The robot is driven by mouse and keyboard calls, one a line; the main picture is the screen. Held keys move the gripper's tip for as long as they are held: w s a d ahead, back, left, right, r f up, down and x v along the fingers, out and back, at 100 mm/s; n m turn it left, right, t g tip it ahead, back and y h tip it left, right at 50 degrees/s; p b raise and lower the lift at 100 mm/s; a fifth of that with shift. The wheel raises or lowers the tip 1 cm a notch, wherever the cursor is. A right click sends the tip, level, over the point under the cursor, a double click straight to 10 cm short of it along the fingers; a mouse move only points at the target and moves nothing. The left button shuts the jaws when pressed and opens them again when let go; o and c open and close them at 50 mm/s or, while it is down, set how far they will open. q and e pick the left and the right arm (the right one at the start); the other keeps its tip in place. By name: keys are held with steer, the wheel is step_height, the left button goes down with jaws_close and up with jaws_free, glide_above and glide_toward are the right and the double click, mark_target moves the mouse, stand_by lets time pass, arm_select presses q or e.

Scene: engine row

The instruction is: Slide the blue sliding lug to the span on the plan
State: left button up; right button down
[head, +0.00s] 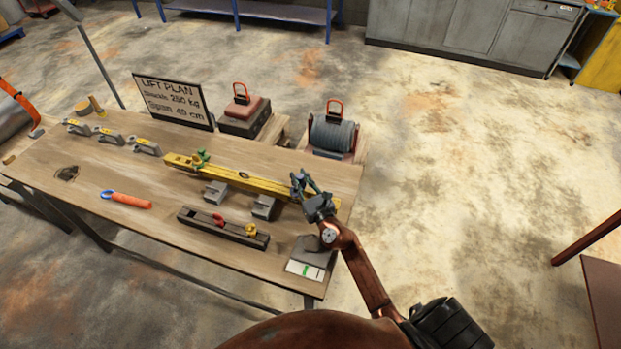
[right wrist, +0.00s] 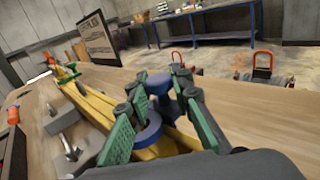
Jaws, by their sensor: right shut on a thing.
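The yellow beam (head: 246,181) lies across the bench on grey supports. A green lug (head: 201,158) sits near its left end, and also shows far along the beam in the right wrist view (right wrist: 64,73). My right gripper (head: 306,184) is over the beam's right end. In the right wrist view its green-padded fingers are shut on the blue sliding lug (right wrist: 151,131), which sits at the beam. In the head view the fingers mostly hide the lug. The plan board (head: 173,101) reads "LIFT PLAN" with a shackle load and a span in cm; the span looks like 45. My left gripper is out of view.
A dark tray (head: 222,229) with red and yellow parts lies in front of the beam. An orange-handled tool (head: 128,200) and several shackles (head: 110,136) are to the left. A block weight (head: 243,114) and a ribbed drum (head: 333,134) stand behind the bench.

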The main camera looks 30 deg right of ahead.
mark_target(299, 175)
steer(key=shift+w+a, duration=0.1)
steer(key=shift+w, duration=0.1)
steer(key=c, duration=1.7)
jaws_free()
steer(key=shift+s, duration=0.1)
steer(key=shift+r, duration=0.1)
step_height(299, 175, up, 10)
steer(key=shift+f, duration=0.1)
